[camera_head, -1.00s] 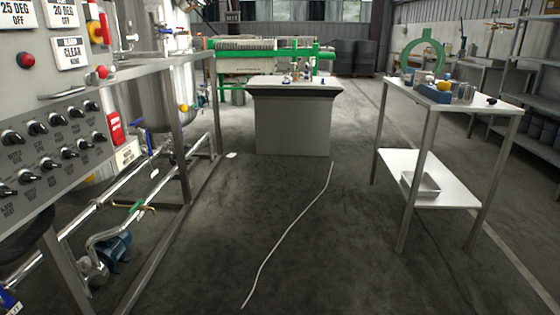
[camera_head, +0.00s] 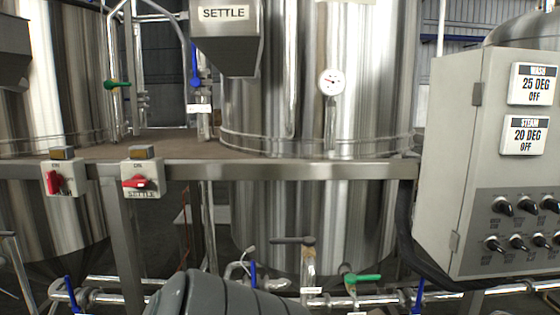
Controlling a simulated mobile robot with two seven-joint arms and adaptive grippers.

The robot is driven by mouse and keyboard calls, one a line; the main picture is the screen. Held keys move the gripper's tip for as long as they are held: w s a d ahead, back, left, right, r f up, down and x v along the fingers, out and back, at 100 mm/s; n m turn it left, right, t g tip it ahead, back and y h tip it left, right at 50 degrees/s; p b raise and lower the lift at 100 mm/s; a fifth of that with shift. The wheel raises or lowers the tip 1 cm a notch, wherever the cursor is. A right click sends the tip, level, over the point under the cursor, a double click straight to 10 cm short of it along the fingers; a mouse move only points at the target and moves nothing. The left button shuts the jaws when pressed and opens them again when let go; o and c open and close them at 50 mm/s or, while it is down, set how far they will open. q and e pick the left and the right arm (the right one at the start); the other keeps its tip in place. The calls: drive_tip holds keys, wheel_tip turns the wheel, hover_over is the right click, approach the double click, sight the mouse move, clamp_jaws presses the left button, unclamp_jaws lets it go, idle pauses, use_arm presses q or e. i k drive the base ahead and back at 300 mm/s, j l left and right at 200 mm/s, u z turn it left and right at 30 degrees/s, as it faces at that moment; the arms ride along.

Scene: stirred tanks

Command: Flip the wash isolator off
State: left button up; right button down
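Two grey isolator boxes are mounted on the steel rail at left. The right-hand isolator (camera_head: 142,178) has a red handle lying about level and a plate under it that reads SETTLE. The left-hand isolator (camera_head: 61,178) has a red handle tilted nearer upright; its label cannot be read. No isolator here shows a readable wash label. A wash display (camera_head: 534,85) on the control cabinet at right reads WASH, 25 DEG, OFF. A dark grey rounded part at the bottom centre looks like my own arm. Neither gripper shows.
A large steel tank (camera_head: 375,80) with a dial gauge (camera_head: 331,82) stands behind the rail (camera_head: 290,170). The control cabinet (camera_head: 450,165) with several black knobs stands at right. Pipes with blue-handled and green-handled valves (camera_head: 363,278) run low across the front.

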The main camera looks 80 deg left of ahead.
sight(54, 180)
drive_tip(key=u, duration=3.7)
